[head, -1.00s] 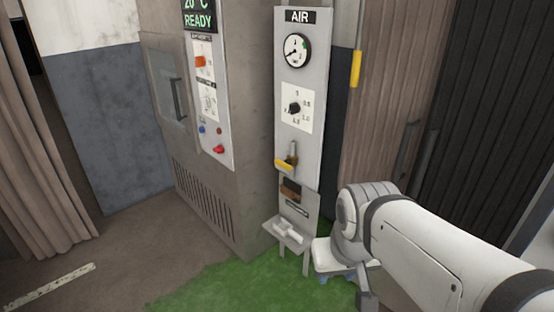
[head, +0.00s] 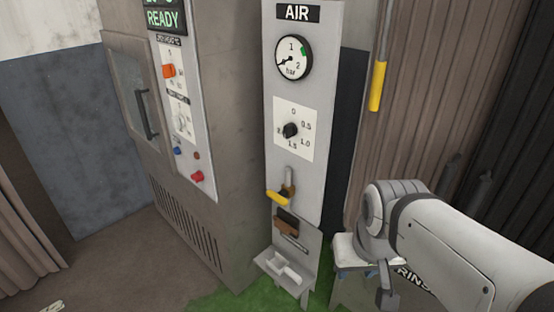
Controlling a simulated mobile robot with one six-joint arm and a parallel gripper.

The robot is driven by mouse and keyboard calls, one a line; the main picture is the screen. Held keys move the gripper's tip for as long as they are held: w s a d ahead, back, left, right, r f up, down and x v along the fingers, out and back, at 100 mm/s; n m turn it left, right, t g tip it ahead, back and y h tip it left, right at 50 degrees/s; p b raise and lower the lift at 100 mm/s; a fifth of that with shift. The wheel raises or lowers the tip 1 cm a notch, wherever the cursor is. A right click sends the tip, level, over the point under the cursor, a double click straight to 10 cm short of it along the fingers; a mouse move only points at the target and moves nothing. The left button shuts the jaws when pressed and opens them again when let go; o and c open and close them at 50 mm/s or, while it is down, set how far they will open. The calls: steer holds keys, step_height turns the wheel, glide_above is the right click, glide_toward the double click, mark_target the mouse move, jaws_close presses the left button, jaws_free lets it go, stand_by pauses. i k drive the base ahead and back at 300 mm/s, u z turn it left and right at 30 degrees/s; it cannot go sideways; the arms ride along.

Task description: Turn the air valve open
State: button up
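The handle sticks out to the left, across the upright body. Above it are a black regulator knob (head: 290,130) on a white scale and a round pressure gauge (head: 293,58), whose needle points to the lower left. My white arm is at the lower right, apart from the valve. My gripper's fingers cannot be made out.
A grey cabinet with a READY display (head: 163,18) and a control panel (head: 185,120) stands to the left. A small tray (head: 270,268) juts out below the valve. A yellow-ended hanging rod (head: 376,86) is at the right. A stand marked RINSE is partly behind my arm.

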mark_target(279, 196)
steer(key=u, duration=0.25)
steer(key=i, duration=1)
steer(key=u, duration=0.6)
